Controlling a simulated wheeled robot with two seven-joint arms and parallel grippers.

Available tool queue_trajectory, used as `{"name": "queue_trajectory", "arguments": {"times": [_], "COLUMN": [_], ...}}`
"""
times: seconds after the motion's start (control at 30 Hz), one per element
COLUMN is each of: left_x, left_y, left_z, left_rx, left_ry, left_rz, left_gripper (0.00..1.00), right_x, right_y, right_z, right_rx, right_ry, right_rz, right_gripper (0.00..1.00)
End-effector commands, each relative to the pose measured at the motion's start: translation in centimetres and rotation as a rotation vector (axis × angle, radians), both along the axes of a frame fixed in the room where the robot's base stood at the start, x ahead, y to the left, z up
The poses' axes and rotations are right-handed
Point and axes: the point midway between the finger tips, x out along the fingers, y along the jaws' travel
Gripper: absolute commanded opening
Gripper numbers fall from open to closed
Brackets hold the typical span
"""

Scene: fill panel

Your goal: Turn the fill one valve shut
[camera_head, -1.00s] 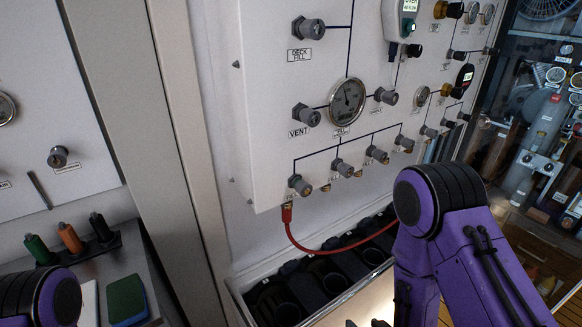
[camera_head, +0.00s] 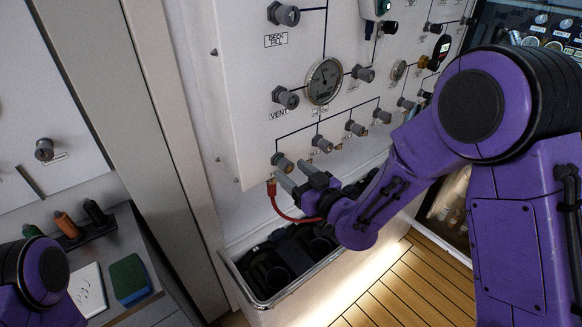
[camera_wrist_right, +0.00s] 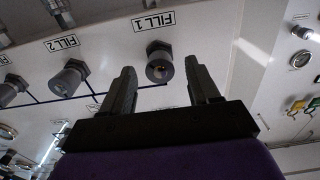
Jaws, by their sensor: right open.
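The fill one valve (camera_head: 283,163) is a grey knob at the left end of the lower row on the white panel. In the right wrist view, the fill one valve (camera_wrist_right: 159,65) appears between and slightly beyond the fingertips, beside its upside-down "FILL 1" label (camera_wrist_right: 154,21). My right gripper (camera_head: 297,174) is open and empty, just in front of the valve; its two spread fingers also show in the right wrist view (camera_wrist_right: 160,72). Contact with the knob is not visible. Only a purple part of my left arm shows at lower left; its gripper is out of view.
A red hose (camera_head: 288,216) hangs from below the fill one valve and passes behind my right gripper. The fill two valve (camera_wrist_right: 69,78) is beside it. An open bin (camera_head: 262,303) with dark containers stands below the panel. A gauge (camera_head: 324,82) sits above.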

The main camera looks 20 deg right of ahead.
Motion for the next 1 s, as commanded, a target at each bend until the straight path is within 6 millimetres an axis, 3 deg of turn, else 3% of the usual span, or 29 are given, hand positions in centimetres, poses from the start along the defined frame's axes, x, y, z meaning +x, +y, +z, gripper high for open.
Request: {"name": "queue_trajectory", "arguments": {"times": [0.13, 0.43, 0.6, 1.0], "left_x": [0.0, 0.0, 0.0, 0.0], "left_y": [0.0, 0.0, 0.0, 0.0], "left_z": [0.7, 0.7, 0.7, 0.7], "left_rx": [0.0, 0.0, 0.0, 0.0], "left_ry": [0.0, 0.0, 0.0, 0.0], "left_rz": [0.0, 0.0, 0.0, 0.0], "left_gripper": [0.43, 0.43, 0.43, 0.43], "right_x": [1.5, 1.9, 1.8, 1.8], "right_y": [0.5, 0.7, 0.6, 0.6], "right_z": [0.1, -0.1, -0.1, 0.0], "right_rx": [0.0, 0.001, 0.001, 0.056], "right_ry": [0.0, 0.0, 0.0, 0.019], "right_rz": [0.0, -0.001, -0.001, -0.002], "right_gripper": [0.61, 0.61, 0.05, 0.05]}}
